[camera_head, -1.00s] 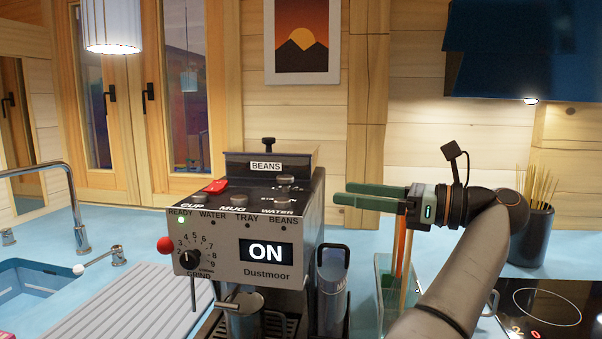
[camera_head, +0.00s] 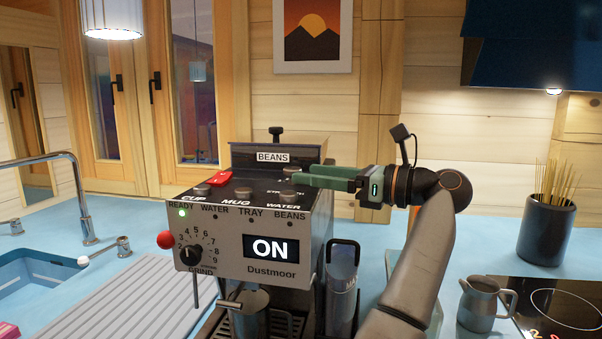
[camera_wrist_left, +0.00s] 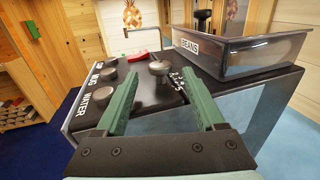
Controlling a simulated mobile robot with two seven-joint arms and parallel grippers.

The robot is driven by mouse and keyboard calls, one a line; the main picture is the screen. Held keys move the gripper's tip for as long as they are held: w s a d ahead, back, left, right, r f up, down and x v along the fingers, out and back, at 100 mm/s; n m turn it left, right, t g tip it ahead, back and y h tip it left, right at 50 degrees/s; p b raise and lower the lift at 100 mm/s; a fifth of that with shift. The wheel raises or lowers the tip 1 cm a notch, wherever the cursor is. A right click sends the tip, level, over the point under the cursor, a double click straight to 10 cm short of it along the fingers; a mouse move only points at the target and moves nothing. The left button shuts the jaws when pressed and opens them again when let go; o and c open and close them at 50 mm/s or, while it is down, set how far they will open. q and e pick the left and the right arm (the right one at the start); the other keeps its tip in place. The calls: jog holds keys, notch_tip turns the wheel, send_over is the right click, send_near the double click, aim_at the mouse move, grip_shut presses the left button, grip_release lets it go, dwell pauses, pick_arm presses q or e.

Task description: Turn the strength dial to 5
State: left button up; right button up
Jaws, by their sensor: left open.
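The coffee machine (camera_head: 225,270) has a lit ON display. The strength dial (camera_head: 291,171) is a round grey knob on its top panel, beside the bean hopper. In the left wrist view the dial (camera_wrist_left: 159,68) has a printed scale next to it; its setting is too small to read. My left gripper (camera_head: 290,178), with green fingers, reaches over the top panel from the right. Its fingers are open (camera_wrist_left: 160,78), one to each side of the dial and nearly level with it; contact cannot be told. My right gripper is not in view.
Other knobs, marked CUP (camera_head: 202,190) and MUG and WATER (camera_head: 243,191), sit along the top's front edge. A red piece (camera_head: 221,179) lies behind them. The BEANS hopper (camera_wrist_left: 250,60) stands close beyond the right finger. A grind dial (camera_head: 191,252) is on the front.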

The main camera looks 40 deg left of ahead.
aim_at(301, 185)
pick_arm(q)
jog(key=shift+x, duration=1.65)
grip_shut()
